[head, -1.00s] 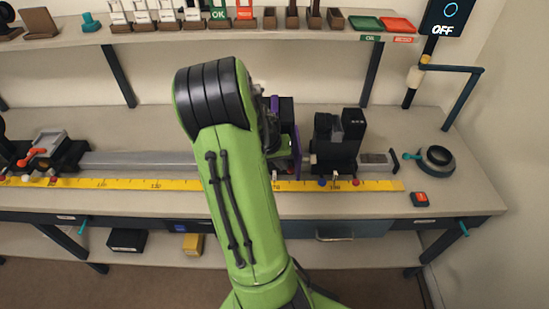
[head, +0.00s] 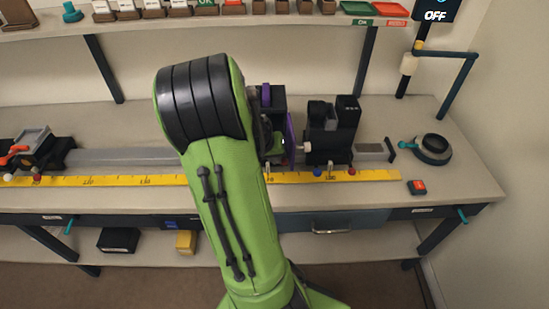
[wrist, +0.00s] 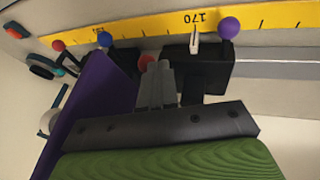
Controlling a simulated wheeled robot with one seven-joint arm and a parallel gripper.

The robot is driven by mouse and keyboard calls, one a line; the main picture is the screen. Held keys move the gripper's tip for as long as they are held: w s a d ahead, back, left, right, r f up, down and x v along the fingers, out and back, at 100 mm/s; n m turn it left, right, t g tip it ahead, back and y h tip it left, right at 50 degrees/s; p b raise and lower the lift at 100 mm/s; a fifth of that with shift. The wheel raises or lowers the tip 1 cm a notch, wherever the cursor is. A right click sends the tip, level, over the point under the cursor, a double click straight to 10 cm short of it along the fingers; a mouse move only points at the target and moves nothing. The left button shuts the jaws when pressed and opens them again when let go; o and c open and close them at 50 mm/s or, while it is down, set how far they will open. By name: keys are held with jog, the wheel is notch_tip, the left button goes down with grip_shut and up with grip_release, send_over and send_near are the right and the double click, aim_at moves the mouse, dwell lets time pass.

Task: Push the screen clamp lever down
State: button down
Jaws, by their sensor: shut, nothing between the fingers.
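In the wrist view the grey fingers of my gripper (wrist: 160,68) are together. Their tips are close to a small red ball (wrist: 147,62); I cannot tell whether they touch. A purple ball knob (wrist: 229,27) stands beside a dark carriage (wrist: 200,72) near the 170 mark, right of the fingers. A purple panel (wrist: 95,108) stands to their left, with a blue ball knob (wrist: 104,39) beyond it. Which knob belongs to the screen clamp lever is not clear. In the head view my arm hides most of the gripper; the purple panel (head: 290,137) shows just right of it.
A yellow ruler (head: 385,176) runs along the bench front, with a grey rail (head: 120,157) behind it. A black unit (head: 330,130) stands right of the panel. A dark ring with a teal handle (head: 434,149) and a red-topped block (head: 417,187) lie farther right.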

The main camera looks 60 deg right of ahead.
jog(key=f+b, duration=0.1)
jog(key=a+f+b, duration=0.1)
jog(key=b, duration=0.1)
jog(key=s+h+b, duration=0.1)
jog(key=shift+a+f+b, duration=0.35)
jog(key=shift+f+b, duration=0.05)
jog(key=shift+r, duration=0.1)
jog(key=shift+r+p, duration=0.65)
jog(key=shift+r, duration=0.05)
